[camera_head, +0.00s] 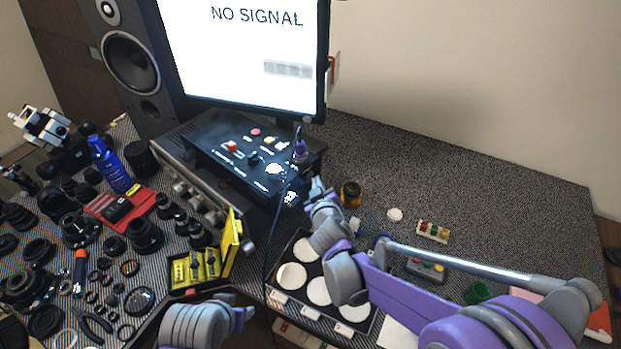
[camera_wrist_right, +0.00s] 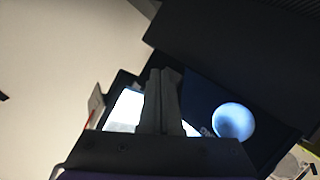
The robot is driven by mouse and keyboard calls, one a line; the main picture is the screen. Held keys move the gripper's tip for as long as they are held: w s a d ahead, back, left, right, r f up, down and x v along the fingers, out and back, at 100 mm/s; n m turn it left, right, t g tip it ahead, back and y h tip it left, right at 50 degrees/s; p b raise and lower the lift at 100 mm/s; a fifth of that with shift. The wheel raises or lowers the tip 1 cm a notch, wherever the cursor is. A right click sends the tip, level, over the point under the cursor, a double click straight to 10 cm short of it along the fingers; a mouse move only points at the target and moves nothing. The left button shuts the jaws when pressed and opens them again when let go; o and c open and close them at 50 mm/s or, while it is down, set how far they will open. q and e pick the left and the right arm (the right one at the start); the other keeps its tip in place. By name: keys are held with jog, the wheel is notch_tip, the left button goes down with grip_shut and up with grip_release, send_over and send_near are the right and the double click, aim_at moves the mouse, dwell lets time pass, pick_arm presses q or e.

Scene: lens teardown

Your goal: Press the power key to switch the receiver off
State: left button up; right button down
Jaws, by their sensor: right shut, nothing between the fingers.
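The receiver looks to be the silver unit with round knobs (camera_head: 180,187) under the monitor. A black control box (camera_head: 215,170) is on top of it. The box bears a red key (camera_head: 231,146), a pink key (camera_head: 255,132), a yellow key (camera_head: 269,140) and a white round knob (camera_head: 273,169). I cannot read which is the power key. Any contact is unclear.
The monitor (camera_head: 245,55) reading NO SIGNAL stands close behind the box, with a speaker (camera_head: 130,60) to its left. Lens parts and tools crowd the left side. A tray with white discs (camera_head: 290,300) lies in front. The back right of the table is mostly clear.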

jog(key=shift+s+d, duration=0.15)
jog(key=shift+d, duration=0.05)
jog(key=shift+s+d+b, duration=0.5)
jog(key=shift+s+d, duration=0.05)
jog(key=shift+d, duration=0.25)
jog(key=shift+s+d+b, duration=0.5)
jog(key=shift+s+d, duration=0.1)
jog(key=shift+d, duration=0.25)
jog(key=shift+s+d+b, duration=0.5)
jog(key=shift+s+d, duration=0.05)
jog(key=shift+d, duration=0.25)
